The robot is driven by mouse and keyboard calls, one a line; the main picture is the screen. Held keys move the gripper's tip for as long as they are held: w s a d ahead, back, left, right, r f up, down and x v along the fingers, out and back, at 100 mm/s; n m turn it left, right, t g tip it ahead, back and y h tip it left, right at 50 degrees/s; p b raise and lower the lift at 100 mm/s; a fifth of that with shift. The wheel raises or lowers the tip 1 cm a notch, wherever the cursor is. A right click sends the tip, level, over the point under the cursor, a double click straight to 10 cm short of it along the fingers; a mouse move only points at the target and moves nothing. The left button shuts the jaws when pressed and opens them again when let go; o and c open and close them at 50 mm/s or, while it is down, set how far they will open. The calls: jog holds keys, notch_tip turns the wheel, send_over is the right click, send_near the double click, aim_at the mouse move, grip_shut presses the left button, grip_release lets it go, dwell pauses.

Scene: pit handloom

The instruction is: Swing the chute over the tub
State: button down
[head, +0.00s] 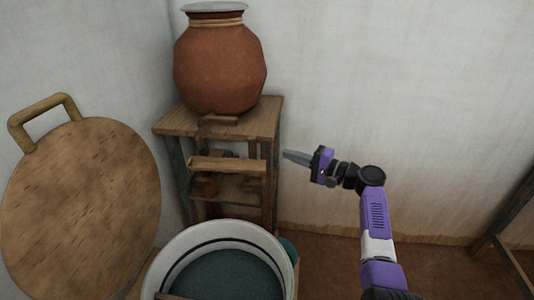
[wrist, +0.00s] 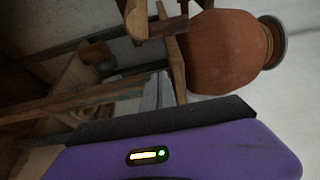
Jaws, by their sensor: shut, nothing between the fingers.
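The chute (head: 227,165) looks to be the narrow wooden trough set crosswise at the front of the stand, below the pot. In the head view it appears just beyond the tub (head: 217,231), a round white-rimmed vessel with dark blue-grey contents. My gripper (head: 290,156) is shut and empty. Its tips point left, a short gap right of the chute's right end, apart from it in the picture. In the wrist view the purple gripper body fills the bottom; which wooden piece there is the chute I cannot tell.
A clay pot (head: 220,70) stands on the wooden stand (head: 262,113); the pot also shows in the wrist view (wrist: 222,52). A large round wooden lid (head: 80,205) with a handle leans at left. Wall and open floor lie right of the stand. A wooden frame (head: 508,225) stands at far right.

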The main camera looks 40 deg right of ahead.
aim_at(264, 146)
jog(key=x, duration=1)
jog(key=shift+s+a+p, duration=0.35)
jog(key=shift+s+a, duration=0.25)
jog(key=shift+a, duration=0.25)
jog(key=shift+s+a+p, duration=0.3)
jog(key=shift+s+a, duration=0.3)
jog(key=shift+a, duration=0.2)
jog(key=shift+s+a, duration=0.1)
